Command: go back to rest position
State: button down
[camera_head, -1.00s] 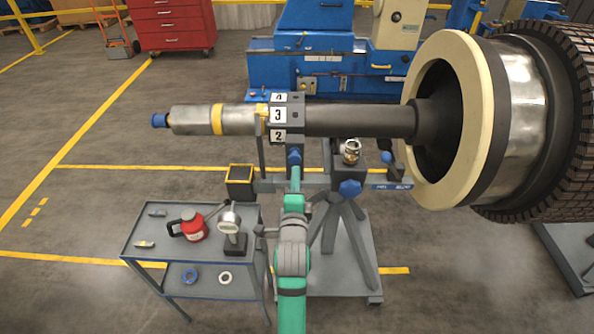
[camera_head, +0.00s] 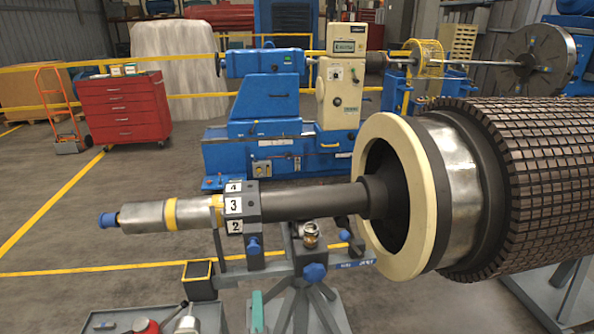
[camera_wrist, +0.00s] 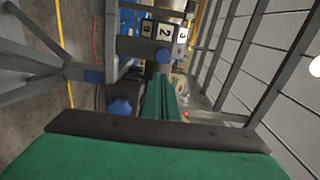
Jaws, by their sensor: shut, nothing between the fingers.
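My gripper (camera_wrist: 162,92) shows in the wrist view as green fingers closed together with nothing held. In the head view only a green part of my arm (camera_head: 257,312) shows at the bottom edge, below the shaft. The rotor shaft (camera_head: 310,202) runs level across the middle of the head view. A dark block with number labels (camera_head: 235,206) sits around it. In the wrist view the number labels (camera_wrist: 163,30) appear sideways, beyond my fingertips and apart from them.
The rotor's segmented drum (camera_head: 555,170) fills the right. A stand with a blue knob (camera_head: 314,272) is under the shaft. A cart top (camera_head: 105,322) with a red can (camera_head: 146,327) lies at bottom left. A red cabinet (camera_head: 125,110) and blue machine (camera_head: 265,140) stand behind.

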jog(key=s+d+f+n+g+h, duration=0.1)
jog(key=s+d+f+n, duration=0.3)
jog(key=s, duration=0.5)
jog(key=s+d+f+n, duration=0.3)
jog(key=s+f, duration=0.2)
jog(key=s, duration=0.3)
jog(key=s+d+f+n+g+h, duration=0.1)
jog(key=s+d+f+n, duration=0.3)
jog(key=s, duration=0.5)
jog(key=s+n+h, duration=0.1)
jog(key=s+n, duration=0.3)
jog(key=s, duration=0.6)
jog(key=shift+s+d+r+n, duration=0.2)
jog(key=shift+s+d+n, duration=0.1)
